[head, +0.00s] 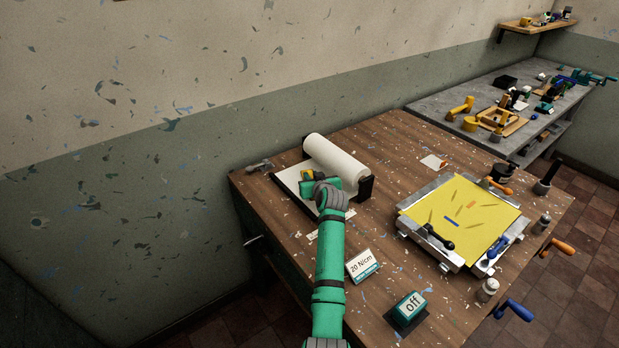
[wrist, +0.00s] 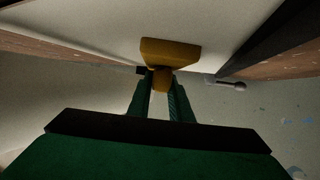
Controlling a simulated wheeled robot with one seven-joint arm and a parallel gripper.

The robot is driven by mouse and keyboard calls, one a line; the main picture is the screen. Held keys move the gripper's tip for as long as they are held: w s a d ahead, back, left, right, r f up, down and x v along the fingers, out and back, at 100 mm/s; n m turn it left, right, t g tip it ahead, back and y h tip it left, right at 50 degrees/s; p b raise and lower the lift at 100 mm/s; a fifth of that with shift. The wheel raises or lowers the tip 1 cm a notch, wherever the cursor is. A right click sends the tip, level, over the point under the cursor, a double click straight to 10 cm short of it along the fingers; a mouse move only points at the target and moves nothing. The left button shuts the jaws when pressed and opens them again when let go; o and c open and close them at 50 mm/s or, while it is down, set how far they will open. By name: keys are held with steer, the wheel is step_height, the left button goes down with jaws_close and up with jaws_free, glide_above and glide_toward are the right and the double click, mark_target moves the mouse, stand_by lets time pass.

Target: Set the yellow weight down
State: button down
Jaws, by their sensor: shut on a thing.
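The yellow weight (wrist: 170,50) is in my gripper in the wrist view, its narrow part between the two fingers and its wide part beyond them. In the head view a little of the yellow weight (head: 307,173) shows beside my gripper (head: 308,181). My gripper, also in the wrist view (wrist: 161,84), is shut on it. It is over or near the white sheet at the paper roll (head: 336,160), on the left of the wooden table. I cannot tell whether the weight touches the sheet.
A hinged screen frame with a yellow mesh (head: 462,212) lies on the right of the table (head: 385,150). A "20 N/cm" card (head: 362,265) and an "off" block (head: 410,308) stand near the front. A cluttered grey bench (head: 440,108) stands behind.

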steer(key=c, duration=2)
jaws_free()
steer(key=shift+f, duration=0.15)
steer(key=o, duration=0.4)
steer(key=v, duration=1.2)
